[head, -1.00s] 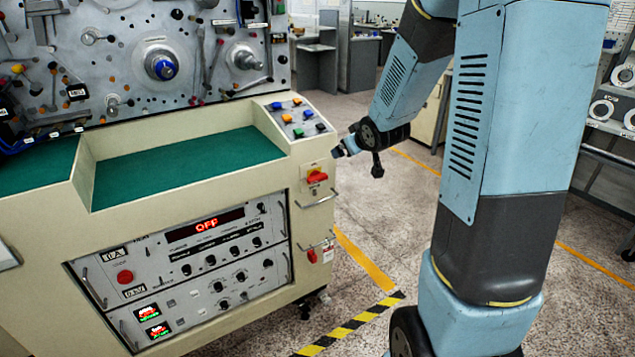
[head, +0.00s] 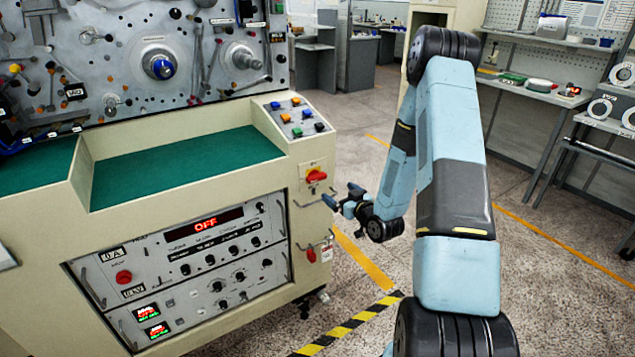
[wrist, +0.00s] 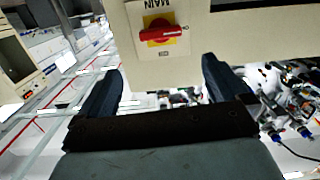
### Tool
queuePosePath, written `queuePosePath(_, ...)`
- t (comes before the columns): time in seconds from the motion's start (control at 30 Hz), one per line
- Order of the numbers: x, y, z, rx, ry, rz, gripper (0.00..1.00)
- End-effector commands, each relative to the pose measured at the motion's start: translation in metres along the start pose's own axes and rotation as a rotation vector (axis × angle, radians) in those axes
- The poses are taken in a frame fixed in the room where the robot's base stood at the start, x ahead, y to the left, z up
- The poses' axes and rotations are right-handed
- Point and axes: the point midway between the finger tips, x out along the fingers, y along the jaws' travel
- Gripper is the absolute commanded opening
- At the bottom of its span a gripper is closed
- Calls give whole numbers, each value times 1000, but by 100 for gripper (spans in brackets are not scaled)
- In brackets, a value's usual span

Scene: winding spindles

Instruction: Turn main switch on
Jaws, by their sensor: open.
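The main switch (head: 316,176) is a red rotary handle on a yellow plate, on the right front corner of the cream winding machine (head: 235,185). In the wrist view the switch (wrist: 160,34) is under a "MAIN" label, its red handle lying about crosswise in the picture. The machine's display (head: 206,223) reads OFF in red. My gripper (head: 342,196) is open and empty, to the right of the switch and a little lower, apart from it. In the wrist view my gripper's two fingers (wrist: 162,88) are spread, with the switch beyond and between them.
A metal handle (head: 316,203) sticks out just below the switch, near my gripper. A red lock-like part (head: 311,254) hangs lower on the same corner. Coloured buttons (head: 296,117) sit above the switch.

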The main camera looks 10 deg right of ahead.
Motion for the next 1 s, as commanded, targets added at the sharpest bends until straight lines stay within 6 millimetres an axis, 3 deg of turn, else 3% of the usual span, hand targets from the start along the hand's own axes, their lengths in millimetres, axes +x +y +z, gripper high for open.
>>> queuePosePath(0.1, -5, -2, 13, 29, 43, 3, 100)
queuePosePath(0.37, -1, -3, 18, 46, 80, 6, 100)
queuePosePath(1.0, 102, -4, 10, 45, 79, 4, 100)
